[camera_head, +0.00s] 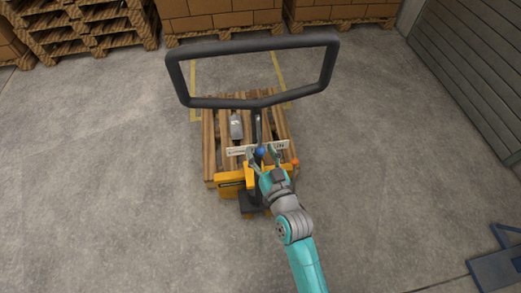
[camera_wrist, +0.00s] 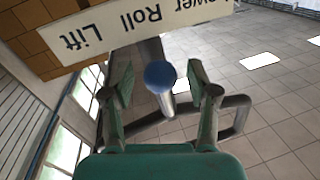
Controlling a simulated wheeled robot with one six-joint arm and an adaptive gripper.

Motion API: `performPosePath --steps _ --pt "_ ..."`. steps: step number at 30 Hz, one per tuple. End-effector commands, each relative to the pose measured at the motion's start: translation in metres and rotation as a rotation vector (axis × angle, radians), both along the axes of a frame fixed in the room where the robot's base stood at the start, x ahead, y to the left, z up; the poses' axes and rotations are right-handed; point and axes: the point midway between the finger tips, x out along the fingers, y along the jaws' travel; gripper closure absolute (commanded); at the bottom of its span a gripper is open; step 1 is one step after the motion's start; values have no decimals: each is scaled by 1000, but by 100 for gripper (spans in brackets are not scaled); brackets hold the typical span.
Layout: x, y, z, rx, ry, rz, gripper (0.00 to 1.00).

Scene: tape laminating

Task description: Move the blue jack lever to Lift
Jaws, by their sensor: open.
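The blue jack lever knob (camera_head: 260,152) is at the front of the yellow pallet jack (camera_head: 231,185), in front of the white label plate (camera_head: 236,151). In the wrist view the knob (camera_wrist: 160,76) tops a short grey rod. The plate (camera_wrist: 118,32) appears upside down there, reading Lift, Roll and partly Lower. The knob appears nearest the word Roll, at about the plate's middle. My gripper (camera_wrist: 163,84) is open, one finger each side of the knob, with visible gaps. In the head view my gripper (camera_head: 262,155) reaches the knob from below right.
The jack's dark handle loop (camera_head: 252,103) rises above the lever. A wooden pallet (camera_head: 209,130) with a grey object (camera_head: 236,126) sits behind the plate. Box-laden pallets (camera_head: 110,25) line the back. A blue metal frame (camera_head: 495,268) is at lower right. Floor at left is clear.

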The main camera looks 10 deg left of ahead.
Motion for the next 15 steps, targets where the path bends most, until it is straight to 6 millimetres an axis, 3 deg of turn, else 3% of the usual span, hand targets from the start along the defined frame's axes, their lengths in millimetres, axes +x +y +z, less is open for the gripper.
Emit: performPosePath --steps 12,15 --pt "7 3 0 0 1 0 41" --pt "7 3 0 0 1 0 63"
